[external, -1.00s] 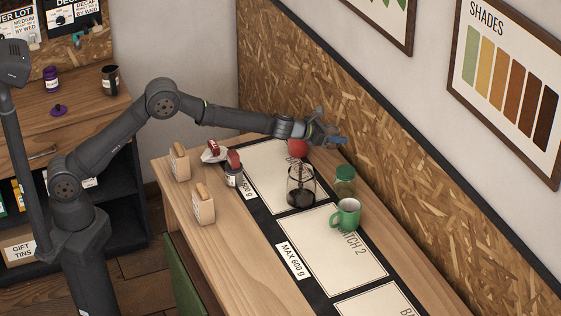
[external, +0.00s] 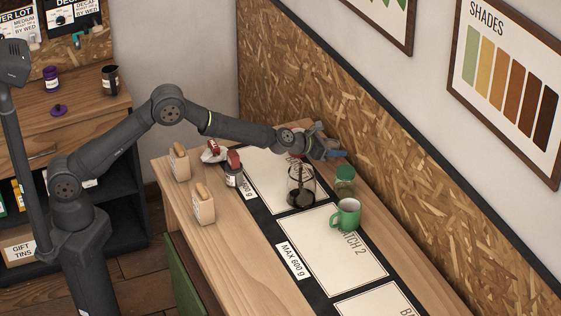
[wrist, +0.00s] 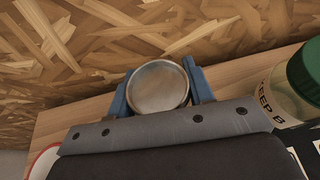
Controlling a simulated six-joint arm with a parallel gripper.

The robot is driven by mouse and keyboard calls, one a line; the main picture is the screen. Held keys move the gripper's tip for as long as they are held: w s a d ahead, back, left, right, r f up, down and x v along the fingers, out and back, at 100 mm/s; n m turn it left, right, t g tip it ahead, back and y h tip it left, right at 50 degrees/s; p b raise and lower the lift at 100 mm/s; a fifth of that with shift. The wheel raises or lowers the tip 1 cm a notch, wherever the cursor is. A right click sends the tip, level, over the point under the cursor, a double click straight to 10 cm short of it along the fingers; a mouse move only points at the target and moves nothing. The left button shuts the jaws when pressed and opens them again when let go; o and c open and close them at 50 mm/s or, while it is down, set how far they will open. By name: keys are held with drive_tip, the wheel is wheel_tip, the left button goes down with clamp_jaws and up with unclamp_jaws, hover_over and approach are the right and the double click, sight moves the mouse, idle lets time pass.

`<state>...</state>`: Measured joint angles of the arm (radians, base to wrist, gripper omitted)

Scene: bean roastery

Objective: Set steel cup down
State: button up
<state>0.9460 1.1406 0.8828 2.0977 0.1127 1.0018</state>
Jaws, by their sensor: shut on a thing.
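The steel cup (wrist: 158,87) is held between the blue fingers of my gripper (wrist: 160,84) in the wrist view, its round open mouth facing the camera. The inside looks empty. My gripper also shows in the external view (external: 332,153), at the back edge of the table by the chipboard panel. There the cup is hidden behind my wrist and fingers. I cannot tell whether the cup's bottom touches the table.
A green-lidded glass jar (external: 344,180) stands close to my gripper, also in the wrist view (wrist: 296,85). A glass press with dark contents (external: 301,188) and a green mug (external: 346,215) are nearer. The chipboard panel (external: 400,170) rises behind. Batch 2 mat (external: 330,255) is mostly clear.

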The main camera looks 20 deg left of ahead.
drive_tip(key=shift+f, duration=1.85)
drive_tip(key=shift+f, duration=0.15)
drive_tip(key=o, duration=1.1)
drive_tip(key=shift+s+a+r, duration=0.1)
drive_tip(key=shift+r, duration=0.1)
drive_tip(key=shift+s+a+r, duration=0.3)
drive_tip(key=shift+s+a, duration=0.15)
drive_tip(key=shift+a, duration=0.05)
drive_tip(key=r, duration=0.3)
drive_tip(key=a+r, duration=0.1)
drive_tip(key=r, duration=0.1)
drive_tip(key=shift+s, duration=0.35)
drive_tip(key=shift+r, duration=1.2)
